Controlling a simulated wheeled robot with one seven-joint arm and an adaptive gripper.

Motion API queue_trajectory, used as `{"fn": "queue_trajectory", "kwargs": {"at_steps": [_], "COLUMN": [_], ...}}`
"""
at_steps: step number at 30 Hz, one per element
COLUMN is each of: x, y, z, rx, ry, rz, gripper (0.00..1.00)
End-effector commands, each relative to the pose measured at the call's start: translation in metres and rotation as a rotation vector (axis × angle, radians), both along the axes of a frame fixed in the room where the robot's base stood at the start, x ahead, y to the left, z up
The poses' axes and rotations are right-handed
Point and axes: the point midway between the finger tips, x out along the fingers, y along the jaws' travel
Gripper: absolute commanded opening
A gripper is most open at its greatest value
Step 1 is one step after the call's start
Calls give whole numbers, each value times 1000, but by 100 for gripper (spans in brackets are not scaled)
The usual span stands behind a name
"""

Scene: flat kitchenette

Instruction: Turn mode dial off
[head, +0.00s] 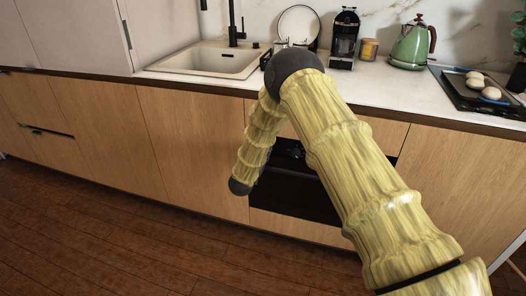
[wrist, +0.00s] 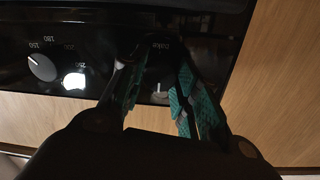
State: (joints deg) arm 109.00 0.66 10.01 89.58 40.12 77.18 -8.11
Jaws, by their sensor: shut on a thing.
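The mode dial (wrist: 160,94) is a dark knob with a pale pointer mark, on the glossy black oven panel in the wrist view. A label that seems to read "bake" shows beyond it. My gripper (wrist: 157,75) has its teal-padded fingers on either side of the dial and is shut on it. The dial's edges are partly hidden by the fingers and the dark panel, so its exact setting is unclear. In the head view the black oven (head: 295,192) is built into the wooden cabinets, and my arm hides the gripper and much of the panel.
A second dial (wrist: 42,67) with temperature numbers sits left on the panel, beside a bright reflection. Wooden fronts (wrist: 270,100) border the panel. The counter above holds a sink (head: 207,60), coffee machine (head: 344,40), green kettle (head: 411,46) and black tray (head: 455,88). The floor in front is clear.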

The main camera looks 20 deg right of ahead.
Motion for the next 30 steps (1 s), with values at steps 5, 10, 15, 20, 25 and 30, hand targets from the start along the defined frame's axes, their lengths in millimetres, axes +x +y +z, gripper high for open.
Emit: {"fn": "queue_trajectory", "kwargs": {"at_steps": [5, 10, 15, 20, 25, 30], "x": [-1, 0, 0, -6, -26, -52], "y": [-1, 0, 0, 5, 20, 38], "z": [-1, -1, 0, 0, 2, 3], "rx": [0, 1, 1, 0, 0, -1], "ry": [2, 1, 1, 0, 0, 3], "rz": [-2, -1, 0, 0, 2, 2], "gripper": [46, 54, 54, 54, 54, 54]}}
